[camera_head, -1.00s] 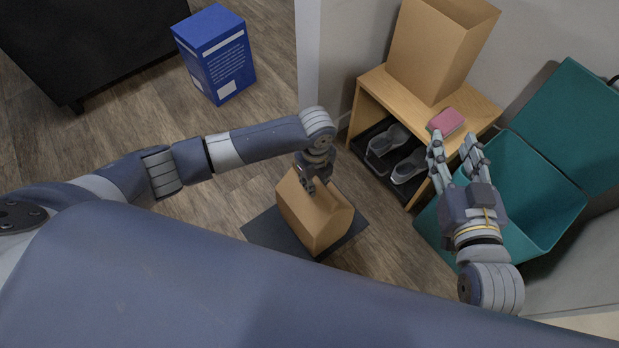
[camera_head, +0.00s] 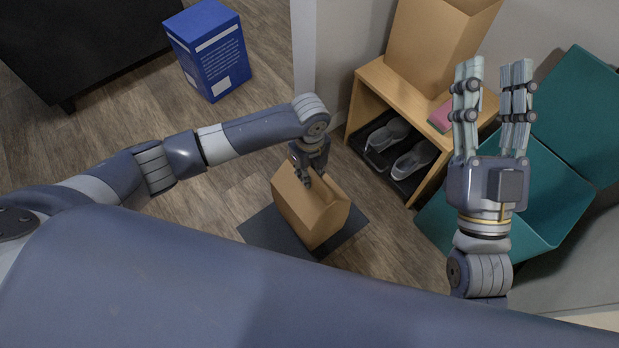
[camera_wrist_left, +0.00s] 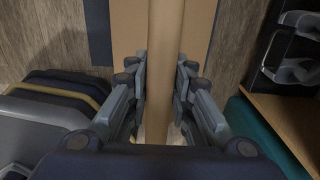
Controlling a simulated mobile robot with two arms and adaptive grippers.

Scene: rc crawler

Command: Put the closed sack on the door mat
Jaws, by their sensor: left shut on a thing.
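The closed sack (camera_head: 312,214) is a brown paper bag with a folded top. It is on or just above the dark door mat (camera_head: 257,233); I cannot tell whether it touches. My left gripper (camera_head: 309,180) is shut on the sack's top from above. In the left wrist view the sack's top edge (camera_wrist_left: 166,70) runs between the two fingers. The mat's edge (camera_wrist_left: 98,30) shows beside it there. My right gripper (camera_head: 494,75) is open and empty, raised in front of the bench and the teal bin.
A wooden shoe bench (camera_head: 366,82) holds a second, open brown bag (camera_head: 435,45) and a pink item (camera_head: 440,116); shoes (camera_head: 412,160) sit below. A teal bin (camera_head: 535,215) with its lid up stands at right. A blue box (camera_head: 208,52) stands at the back left. Wooden floor lies left of the mat.

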